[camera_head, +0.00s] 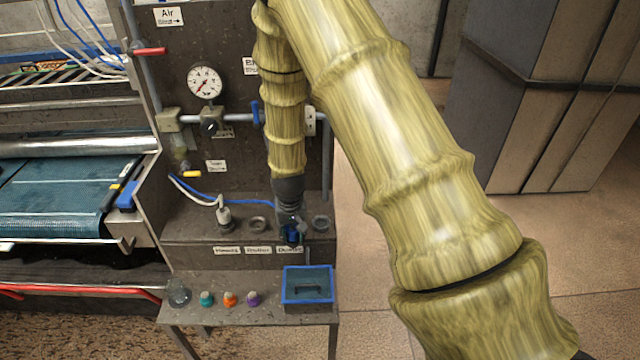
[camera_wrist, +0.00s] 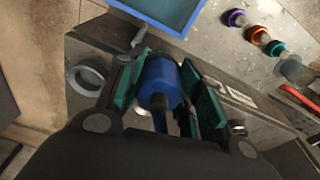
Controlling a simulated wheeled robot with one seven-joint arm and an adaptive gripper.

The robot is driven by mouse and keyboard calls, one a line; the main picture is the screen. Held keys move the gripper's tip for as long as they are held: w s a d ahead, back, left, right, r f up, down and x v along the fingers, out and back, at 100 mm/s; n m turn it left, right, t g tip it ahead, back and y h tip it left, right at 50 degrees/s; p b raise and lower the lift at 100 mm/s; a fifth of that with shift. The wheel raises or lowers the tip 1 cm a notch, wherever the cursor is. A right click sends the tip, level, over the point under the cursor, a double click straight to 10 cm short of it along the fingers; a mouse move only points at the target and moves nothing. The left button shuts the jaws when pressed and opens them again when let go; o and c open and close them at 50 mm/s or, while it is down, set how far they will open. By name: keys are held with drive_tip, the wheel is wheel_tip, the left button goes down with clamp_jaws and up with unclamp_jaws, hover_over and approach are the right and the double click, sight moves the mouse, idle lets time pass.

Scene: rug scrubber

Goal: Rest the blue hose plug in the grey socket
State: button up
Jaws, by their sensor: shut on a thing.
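The blue hose plug (camera_wrist: 160,84) is between the teal-lined jaws of my gripper (camera_wrist: 162,88) in the wrist view. In the camera_head view my gripper (camera_head: 291,232) is shut on it, over the stepped bench, and little of the plug (camera_head: 292,237) shows. A grey ring socket (camera_wrist: 86,79) lies to the left of the plug in the wrist view, apart from it. It also shows right of my gripper in the camera_head view (camera_head: 321,223), and looks empty. I cannot tell how high the plug is above the bench top.
Another ring socket (camera_head: 258,223) and a white plug (camera_head: 224,215) stand left of my gripper. A blue hose (camera_head: 240,201) runs in from the left. A blue-rimmed tray (camera_head: 307,298) and several coloured caps (camera_head: 229,299) are on the lower shelf. A pressure gauge (camera_head: 205,83) and pipes are behind.

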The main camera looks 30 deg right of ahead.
drive_tip(key=w+d+r+m+p, duration=0.3)
drive_tip(key=d+r+p, duration=0.3)
drive_tip(key=d, duration=0.6)
drive_tip(key=shift+s+a+f+b, duration=0.1)
drive_tip(key=shift+s+f+b, duration=0.05)
drive_tip(key=shift+f+b, duration=0.85)
drive_tip(key=shift+s+a+f+b, duration=0.1)
drive_tip(key=shift+f+b, duration=0.7)
drive_tip(key=shift+b, duration=0.35)
drive_tip(key=shift+f+b, duration=0.7)
drive_tip(key=shift+f, duration=0.85)
drive_tip(key=o, duration=1.2)
drive_tip(key=r, duration=0.8)
drive_tip(key=s+a+r, duration=0.1)
drive_tip(key=r, duration=0.3)
drive_tip(key=shift+s, duration=0.1)
drive_tip(key=shift+f, duration=0.1)
